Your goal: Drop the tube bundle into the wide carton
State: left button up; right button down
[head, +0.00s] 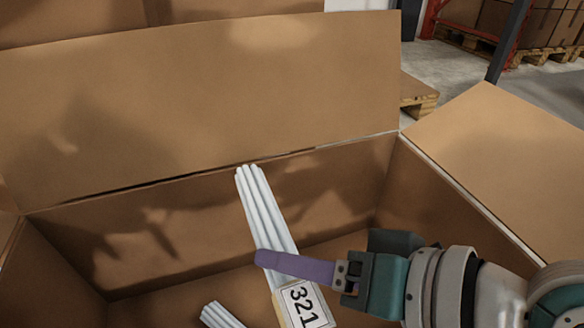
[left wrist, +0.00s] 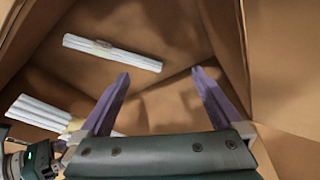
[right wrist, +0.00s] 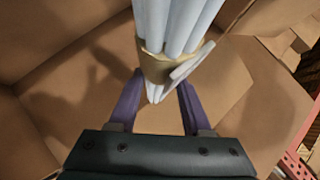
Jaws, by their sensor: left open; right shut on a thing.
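The tube bundle (head: 266,205), several white tubes with a tan band and a "321" label, is in my right gripper (head: 270,260). It is tilted, above the inside of the wide carton (head: 180,245). In the right wrist view the bundle (right wrist: 178,25) and its band are between the purple fingers (right wrist: 158,88). My left gripper (left wrist: 160,78) is open and empty, with carton walls beyond it; it is not in the head view. A second white bundle (head: 220,315) lies low in the carton, partly cut off; a banded bundle (left wrist: 112,52) lies in the left wrist view.
The carton's large back flap (head: 200,105) stands up behind, and its right flap (head: 505,140) folds outward. Behind are more cartons, a wooden pallet (head: 418,95) and red racking (head: 510,45). The carton's middle has open room.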

jog(key=shift+c, duration=1.3)
grip_release()
jog(key=shift+s+d+r, duration=0.15)
jog(key=shift+d+r, duration=0.05)
jog(key=shift+r, duration=0.05)
jog(key=p+v, duration=0.4)
jog(key=v, duration=0.5)
jog(key=shift+s+d, duration=0.1)
jog(key=shift+s, duration=0.05)
